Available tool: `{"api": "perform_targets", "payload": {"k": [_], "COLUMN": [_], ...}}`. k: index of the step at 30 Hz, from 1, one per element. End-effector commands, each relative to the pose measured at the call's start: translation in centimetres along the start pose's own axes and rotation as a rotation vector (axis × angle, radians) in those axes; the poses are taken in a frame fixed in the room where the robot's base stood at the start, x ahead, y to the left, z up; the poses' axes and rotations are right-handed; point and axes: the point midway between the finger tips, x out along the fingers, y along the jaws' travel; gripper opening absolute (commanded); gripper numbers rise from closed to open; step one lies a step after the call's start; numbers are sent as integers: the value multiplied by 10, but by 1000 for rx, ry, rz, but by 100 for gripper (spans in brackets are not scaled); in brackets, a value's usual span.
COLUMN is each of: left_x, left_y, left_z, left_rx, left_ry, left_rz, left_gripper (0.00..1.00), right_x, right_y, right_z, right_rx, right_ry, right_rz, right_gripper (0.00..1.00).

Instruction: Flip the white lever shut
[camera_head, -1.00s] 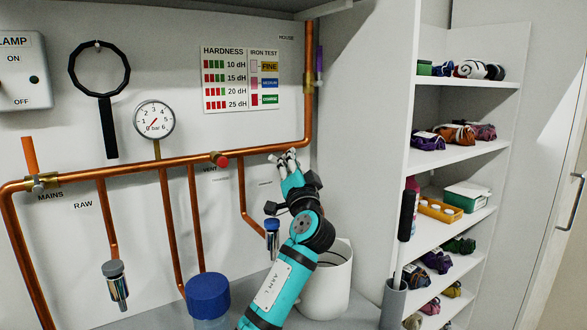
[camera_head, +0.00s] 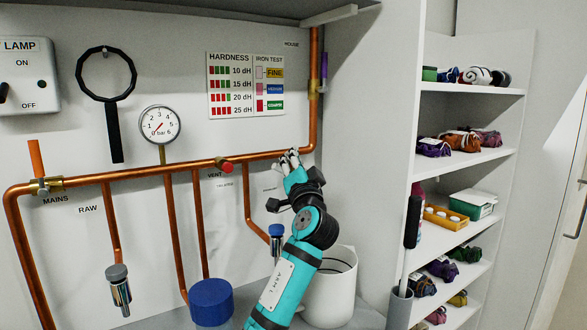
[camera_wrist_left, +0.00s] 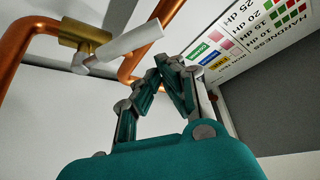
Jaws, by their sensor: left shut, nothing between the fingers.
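The white lever (camera_wrist_left: 128,42) shows in the left wrist view on a brass valve (camera_wrist_left: 84,38) on the copper pipe. It sticks out from the valve towards the upper right. In the head view I cannot tell the lever apart from the pale gripper parts in front of the pipe. My left gripper (camera_head: 290,157) is at the right end of the horizontal copper pipe (camera_head: 188,169). In the left wrist view its fingers (camera_wrist_left: 168,70) meet at the tips, shut and empty. They appear just below and right of the lever's free end; contact cannot be told. My right gripper is out of view.
An orange lever (camera_head: 36,158) stands up on the mains valve, and a purple lever (camera_head: 324,66) is on the right vertical pipe. A red vent knob (camera_head: 226,168) sits left of my gripper. A white bin (camera_head: 332,290) and blue-capped vessel (camera_head: 211,302) stand below. Shelves (camera_head: 470,163) are at right.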

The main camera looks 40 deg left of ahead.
Motion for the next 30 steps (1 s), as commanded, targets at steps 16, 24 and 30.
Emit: {"api": "perform_targets", "payload": {"k": [16, 24, 30], "left_x": [29, 29, 13], "left_y": [-50, -50, -18], "left_z": [-50, -50, -35], "left_rx": [-1, 0, -8], "left_ry": [-1, 0, -24], "left_rz": [0, 0, 82], "left_gripper": [0, 0, 0], "right_x": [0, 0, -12], "right_y": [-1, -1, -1], "right_z": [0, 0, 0], "right_rx": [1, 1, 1], "right_ry": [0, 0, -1], "right_rz": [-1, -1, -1], "right_gripper": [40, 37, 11]}}
